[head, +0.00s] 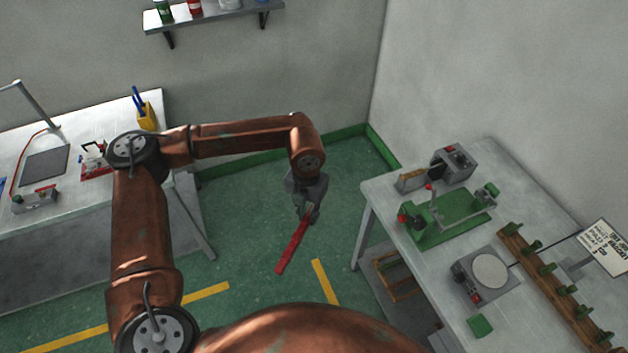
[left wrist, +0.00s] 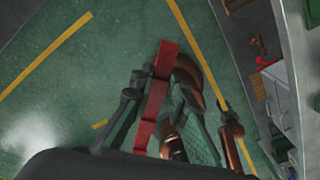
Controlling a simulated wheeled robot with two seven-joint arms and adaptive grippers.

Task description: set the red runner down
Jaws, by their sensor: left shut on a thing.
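The red runner (head: 292,247) is a long thin red bar. My left gripper (head: 307,211) is shut on it near its upper end in the head view. The runner hangs tilted, its free end pointing down and to the left, above the green floor between the two tables. In the left wrist view the runner (left wrist: 157,92) sits between the fingers of the left gripper (left wrist: 150,100) and sticks out past them. The end inside the gripper is partly hidden by the fingers.
The right table (head: 385,205) holds a green fixture (head: 450,218), a grey box (head: 453,163), a round-plate device (head: 482,275) and a wooden rack with green pegs (head: 555,285). The left table (head: 75,136) holds a dark mat (head: 45,166) and a yellow pen cup (head: 147,117).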

